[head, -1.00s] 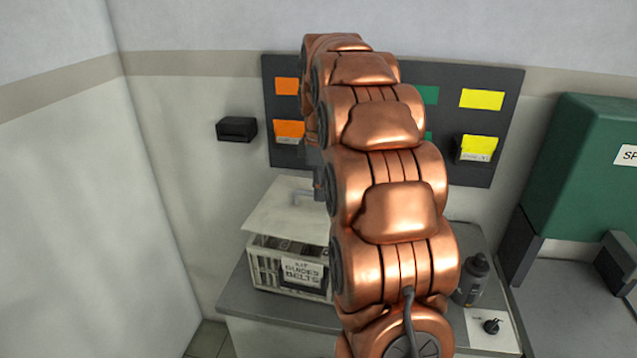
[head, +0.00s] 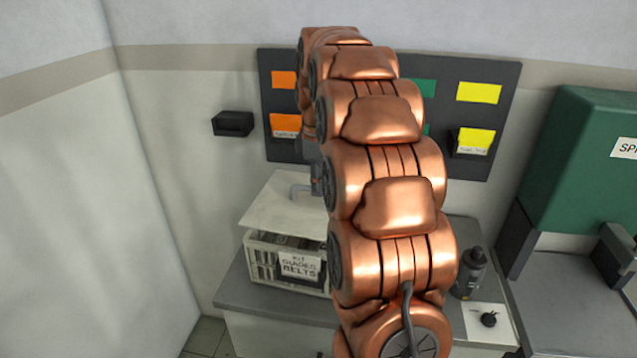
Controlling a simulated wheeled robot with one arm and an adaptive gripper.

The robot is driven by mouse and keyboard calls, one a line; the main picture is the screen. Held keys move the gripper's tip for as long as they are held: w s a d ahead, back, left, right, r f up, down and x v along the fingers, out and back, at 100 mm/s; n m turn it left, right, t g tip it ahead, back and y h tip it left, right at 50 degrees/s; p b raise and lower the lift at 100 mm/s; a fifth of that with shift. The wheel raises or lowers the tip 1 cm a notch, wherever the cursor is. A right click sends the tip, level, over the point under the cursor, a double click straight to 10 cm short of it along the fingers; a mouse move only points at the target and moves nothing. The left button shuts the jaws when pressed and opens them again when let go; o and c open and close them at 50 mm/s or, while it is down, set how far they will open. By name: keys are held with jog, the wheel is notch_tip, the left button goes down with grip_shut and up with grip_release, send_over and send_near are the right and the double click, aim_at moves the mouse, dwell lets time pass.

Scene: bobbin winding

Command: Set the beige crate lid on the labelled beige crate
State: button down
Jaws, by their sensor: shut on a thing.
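The beige crate lid (head: 275,206) is a flat pale panel with a small raised handle, seen above the crate and tilted in the picture. My gripper (head: 309,188) is shut on the lid at its handle; my copper arm hides most of the gripper and the lid's right part. The labelled beige crate (head: 262,268) stands open on the grey worktop, with a white label reading kit, guides, belts. Dark contents show through a gap between the lid's front edge and the crate's rim. Whether the lid's rear edge touches the crate is hidden.
A grey worktop (head: 228,295) carries the crate, a dark bottle (head: 472,274) and a white sheet with a small black knob (head: 488,319). A dark board (head: 508,115) with orange, green and yellow cards is on the wall. A green machine (head: 580,160) stands at right.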

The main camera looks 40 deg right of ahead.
aim_at(319, 202)
jog(key=shift+f+b, duration=1.15)
jog(key=shift+f, duration=1.15)
jog(key=c, duration=1.1)
grip_release()
jog(key=shift+o, duration=0.2)
jog(key=shift+r, duration=6)
jog(key=shift+a, duration=0.1)
